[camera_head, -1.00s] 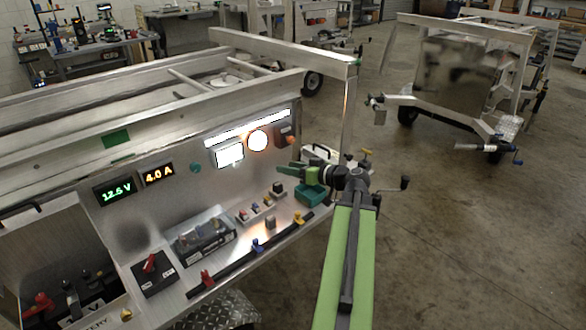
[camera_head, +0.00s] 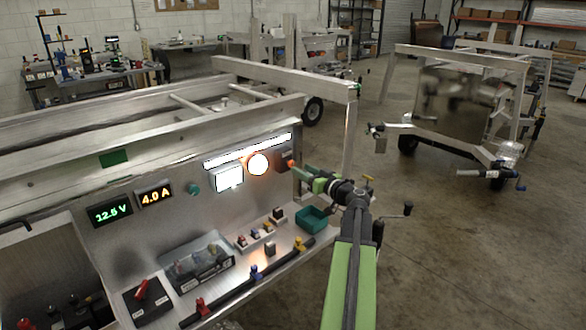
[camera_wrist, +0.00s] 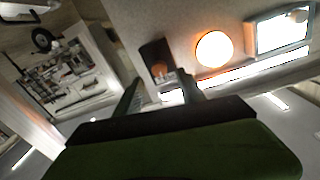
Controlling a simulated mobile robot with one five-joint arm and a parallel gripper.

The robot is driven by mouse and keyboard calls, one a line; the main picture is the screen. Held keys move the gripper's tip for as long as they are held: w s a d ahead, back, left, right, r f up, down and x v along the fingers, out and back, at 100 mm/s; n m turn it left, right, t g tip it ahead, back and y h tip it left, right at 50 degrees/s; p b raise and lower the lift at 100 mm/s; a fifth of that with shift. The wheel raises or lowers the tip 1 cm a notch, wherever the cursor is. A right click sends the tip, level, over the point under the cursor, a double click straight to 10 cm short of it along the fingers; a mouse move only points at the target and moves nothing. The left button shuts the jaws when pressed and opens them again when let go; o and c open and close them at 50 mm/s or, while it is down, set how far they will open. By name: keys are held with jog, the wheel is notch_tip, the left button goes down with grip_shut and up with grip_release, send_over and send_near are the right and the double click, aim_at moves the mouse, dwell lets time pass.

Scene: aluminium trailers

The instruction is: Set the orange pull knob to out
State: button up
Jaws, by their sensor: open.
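The orange pull knob (camera_head: 291,164) sits on a dark plate at the right end of the upright aluminium panel. In the wrist view the knob (camera_wrist: 158,70) shows on its dark plate, between and beyond my two fingertips. My gripper (camera_head: 299,173) is open and empty, reaching in from the right with its tips close to the knob. In the wrist view my gripper (camera_wrist: 157,80) has one finger on each side of the knob in the picture. I cannot tell whether the fingers touch it. How far the knob stands out is hard to judge.
A round lit lamp (camera_head: 257,164), a bright screen (camera_head: 228,178) and a light strip (camera_head: 248,150) are left of the knob. A teal bin (camera_head: 312,218) stands on the shelf below my gripper. A trailer post (camera_head: 348,140) rises just behind. Open floor lies right.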

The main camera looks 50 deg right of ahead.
aim_at(294, 164)
jog(key=w, duration=0.4)
jog(key=shift+w+d, duration=0.25)
jog(key=shift+w, duration=0.15)
grip_shut()
dwell(1.0)
